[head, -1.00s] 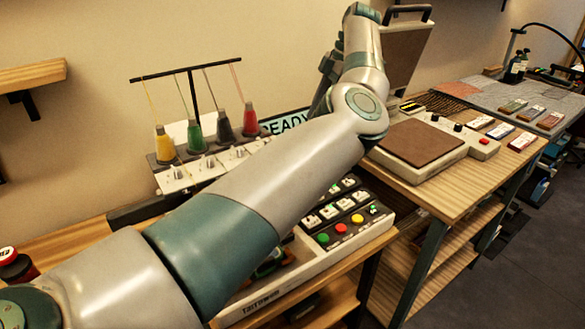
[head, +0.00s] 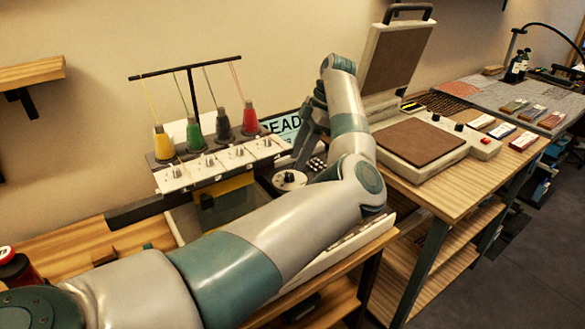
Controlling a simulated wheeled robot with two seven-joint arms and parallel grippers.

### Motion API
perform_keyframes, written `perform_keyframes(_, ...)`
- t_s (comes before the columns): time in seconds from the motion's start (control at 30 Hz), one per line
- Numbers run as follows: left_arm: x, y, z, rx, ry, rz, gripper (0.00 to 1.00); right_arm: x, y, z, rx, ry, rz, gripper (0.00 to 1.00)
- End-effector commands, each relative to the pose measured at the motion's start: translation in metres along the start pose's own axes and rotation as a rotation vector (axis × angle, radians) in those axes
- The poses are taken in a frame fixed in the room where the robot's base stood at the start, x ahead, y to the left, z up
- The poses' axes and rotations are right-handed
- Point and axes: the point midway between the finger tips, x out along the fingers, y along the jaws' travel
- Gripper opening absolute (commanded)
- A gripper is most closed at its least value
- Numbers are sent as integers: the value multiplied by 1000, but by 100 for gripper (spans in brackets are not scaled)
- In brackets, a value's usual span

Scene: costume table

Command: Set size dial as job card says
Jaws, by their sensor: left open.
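The embroidery-style machine carries a round pale dial with a dark centre knob (head: 290,179), partly clear of my arm. I cannot read its setting. My left gripper (head: 300,158) points down just above and beside this dial, apart from it as far as I can tell. It is open and empty. A display reading "READ..." (head: 280,130) is partly covered by my wrist. My left forearm and elbow cover most of the machine's button panel. I cannot make out a job card. My right gripper is not in view.
Several thread cones (head: 222,126) stand behind a white row of knobs (head: 218,163), left of the gripper. A heat press with raised lid (head: 398,58) and brown plate (head: 420,143) stands to the right. A red-capped jar (head: 15,268) sits at the left edge.

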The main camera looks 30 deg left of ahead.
Motion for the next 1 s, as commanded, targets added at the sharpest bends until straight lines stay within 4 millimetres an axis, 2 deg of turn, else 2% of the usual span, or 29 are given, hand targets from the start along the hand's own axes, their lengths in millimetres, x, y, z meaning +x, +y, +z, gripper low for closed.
perform_keyframes(0.1, 19, -1, -1, -1, 1, -2, 41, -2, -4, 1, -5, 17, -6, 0)
perform_keyframes(0.3, 42, 0, -1, -1, 1, -2, 41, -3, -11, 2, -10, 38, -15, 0)
perform_keyframes(0.5, 50, 0, -1, -1, 1, 0, 41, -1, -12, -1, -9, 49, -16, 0)
perform_keyframes(0.73, 50, 0, 0, -1, 1, -1, 41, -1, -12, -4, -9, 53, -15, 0)
perform_keyframes(0.77, 50, 0, 0, -1, 1, 0, 38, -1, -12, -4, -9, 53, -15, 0)
perform_keyframes(0.9, 50, 0, 0, -1, 1, -1, 5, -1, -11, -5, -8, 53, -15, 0)
perform_keyframes(0.93, 50, 0, 0, -1, 1, -1, 1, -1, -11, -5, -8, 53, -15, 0)
perform_keyframes(1.0, 50, 0, 0, -1, 1, -1, 1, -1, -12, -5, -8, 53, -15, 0)
